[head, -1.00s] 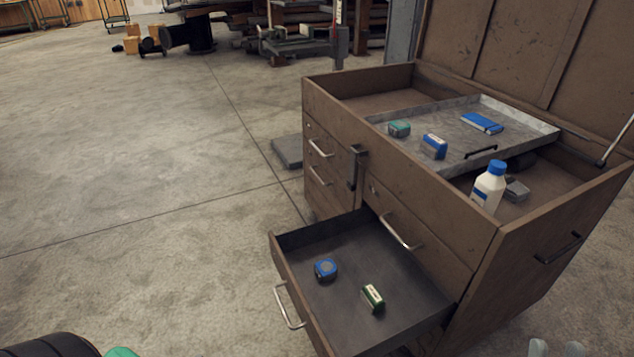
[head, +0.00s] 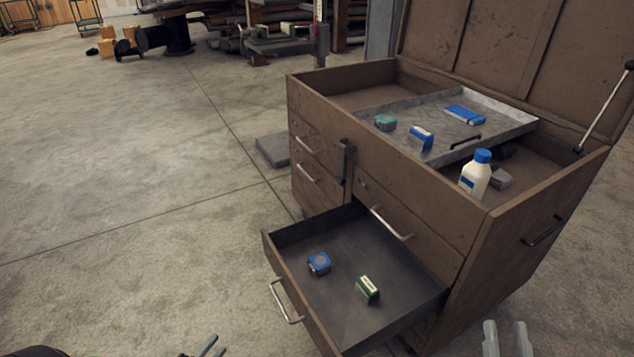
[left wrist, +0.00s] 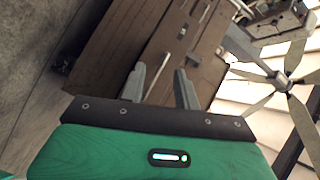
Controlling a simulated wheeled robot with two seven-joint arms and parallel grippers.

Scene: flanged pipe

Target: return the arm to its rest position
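My left gripper (head: 206,348) shows at the bottom edge of the head view, with only its fingertips in frame. In the left wrist view its two grey fingers (left wrist: 162,86) stand apart with nothing between them. My right gripper (head: 507,338) shows at the lower right of the head view, in front of the chest. Its two fingers are upright and apart, with nothing seen between them. Most of both arms is out of frame.
A brown tool chest (head: 460,235) stands at right, lid raised. Its open drawer (head: 350,315) holds a blue tape measure (head: 319,263) and a green-white box (head: 367,290). A metal tray (head: 440,152) and a white bottle (head: 475,176) are on top. Floor at left is clear.

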